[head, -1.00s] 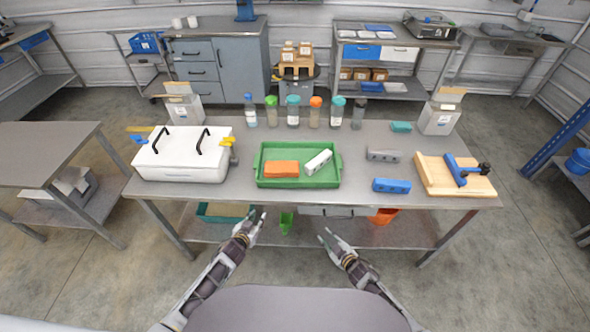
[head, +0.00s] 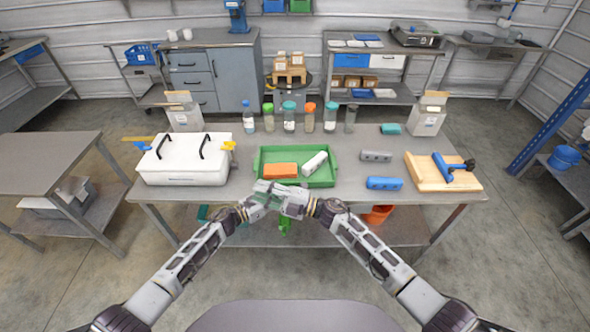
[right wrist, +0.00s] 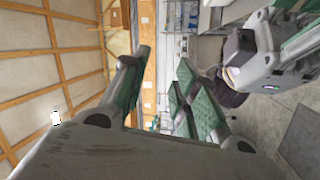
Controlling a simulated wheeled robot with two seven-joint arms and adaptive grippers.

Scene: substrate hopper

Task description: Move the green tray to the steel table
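The green tray (head: 325,179) lies on the grey metal-topped workbench (head: 230,193) in the head view. It holds an orange block (head: 280,170) and a white block (head: 315,161). My right gripper (head: 275,190) is at the tray's front edge, pointing left; contact cannot be told. In the right wrist view its green-padded fingers (right wrist: 160,88) stand apart with nothing seen between them. My left gripper (head: 262,200) is close beside it and overlaps it, so its fingers are unclear. A bare grey metal table (head: 45,160) stands to the left, apart from the workbench.
A white lidded box (head: 185,165) stands left of the tray. Blue (head: 384,184) and grey (head: 376,156) blocks and a wooden board (head: 430,175) are to its right. Several bottles (head: 289,117) stand behind. The left table's top is clear.

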